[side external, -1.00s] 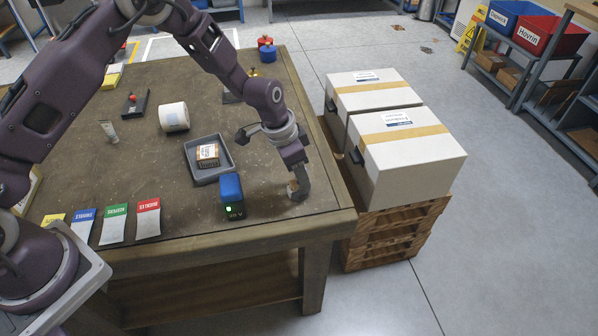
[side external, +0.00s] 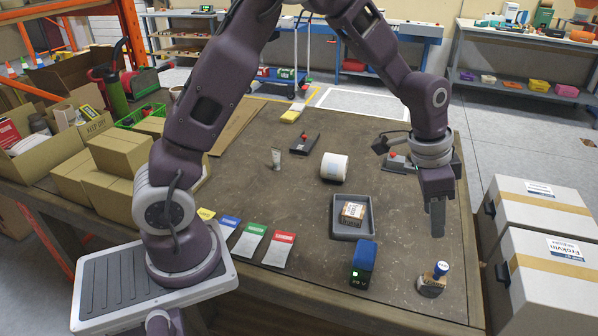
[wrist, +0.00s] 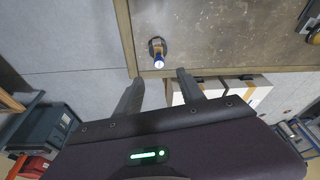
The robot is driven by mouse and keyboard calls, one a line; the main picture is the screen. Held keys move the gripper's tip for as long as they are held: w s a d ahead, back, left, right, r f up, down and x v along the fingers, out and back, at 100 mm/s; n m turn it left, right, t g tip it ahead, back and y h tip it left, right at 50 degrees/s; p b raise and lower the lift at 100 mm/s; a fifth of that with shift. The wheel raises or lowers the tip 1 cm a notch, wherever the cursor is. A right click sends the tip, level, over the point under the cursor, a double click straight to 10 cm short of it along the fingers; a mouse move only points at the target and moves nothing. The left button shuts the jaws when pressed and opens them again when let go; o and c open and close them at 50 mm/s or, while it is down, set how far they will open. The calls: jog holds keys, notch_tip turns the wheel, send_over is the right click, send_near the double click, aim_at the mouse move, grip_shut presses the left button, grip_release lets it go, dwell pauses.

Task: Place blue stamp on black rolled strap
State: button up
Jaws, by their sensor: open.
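The blue stamp (side external: 441,268) stands near the table's front right corner, its blue knob up. It rests on or against the black rolled strap (side external: 430,290), a low dark round thing with a tan patch. The wrist view shows the stamp's blue and white handle (wrist: 158,60) over the dark strap (wrist: 153,46); the exact contact under it is hidden. My gripper (side external: 437,228) is above and apart from them. In the wrist view my gripper (wrist: 158,82) has its two fingers wide apart with nothing between them.
A blue box-shaped device (side external: 364,257) with a green light stands left of the strap. A grey tray (side external: 340,232) holding a small brown box, a white roll (side external: 334,167) and coloured packets (side external: 278,250) lie farther left. White cartons (side external: 550,270) stand beyond the table's right edge.

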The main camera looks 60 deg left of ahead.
jog(key=s+a+r+n+t, duration=0.1)
jog(key=s+a+r+n, duration=0.15)
jog(key=s+r, duration=0.75)
jog(key=s+a+r+n+t, duration=0.1)
jog(key=s+a+r+n, duration=0.1)
jog(key=s, duration=0.7)
jog(key=s+a+r+n+y, duration=0.1)
jog(key=s+a+r+n, duration=0.1)
jog(key=s, duration=0.8)
jog(key=shift+a+t+y, duration=0.3)
jog(key=shift+a+t, duration=0.1)
jog(key=shift+a, duration=0.2)
